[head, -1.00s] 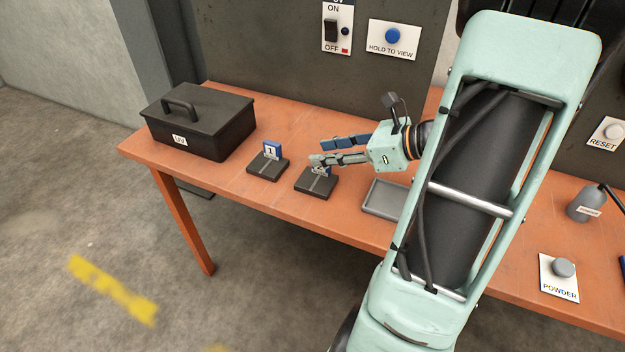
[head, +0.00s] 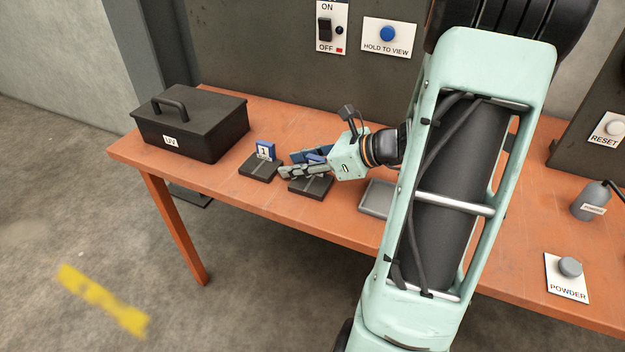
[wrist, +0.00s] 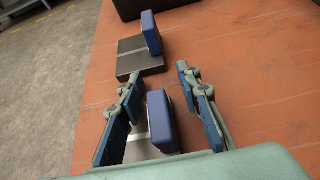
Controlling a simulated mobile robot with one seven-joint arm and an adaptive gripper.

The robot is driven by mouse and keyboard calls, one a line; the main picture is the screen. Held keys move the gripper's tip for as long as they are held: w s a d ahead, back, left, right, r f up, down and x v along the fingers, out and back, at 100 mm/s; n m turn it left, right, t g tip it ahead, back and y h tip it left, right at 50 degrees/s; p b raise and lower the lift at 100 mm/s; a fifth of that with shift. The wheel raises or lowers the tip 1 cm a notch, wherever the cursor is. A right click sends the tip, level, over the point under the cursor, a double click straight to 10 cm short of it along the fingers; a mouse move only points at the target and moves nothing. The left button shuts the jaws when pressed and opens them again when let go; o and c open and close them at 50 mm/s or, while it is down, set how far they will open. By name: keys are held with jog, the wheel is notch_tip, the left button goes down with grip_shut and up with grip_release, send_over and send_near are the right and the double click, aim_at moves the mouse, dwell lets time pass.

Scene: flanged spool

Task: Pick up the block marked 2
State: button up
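The block marked 2 is a blue upright block, seen in the wrist view (wrist: 162,122) on its dark stand (head: 311,188) with a light stripe. My gripper (head: 289,165) is open, with one finger on each side of this block. In the wrist view the block is nearer the left finger, with a clear gap to the right finger. Contact cannot be told. In the head view the fingers hide its number and most of the block.
The blue block marked 1 (head: 265,151) stands on its own dark stand (head: 260,168) just left of my fingers. A black UV case (head: 205,130) is farther left. A grey tray (head: 375,198) lies to the right on the orange table (head: 225,185).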

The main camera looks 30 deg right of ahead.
grip_shut()
jog(key=shift+r, duration=0.1)
dwell(0.3)
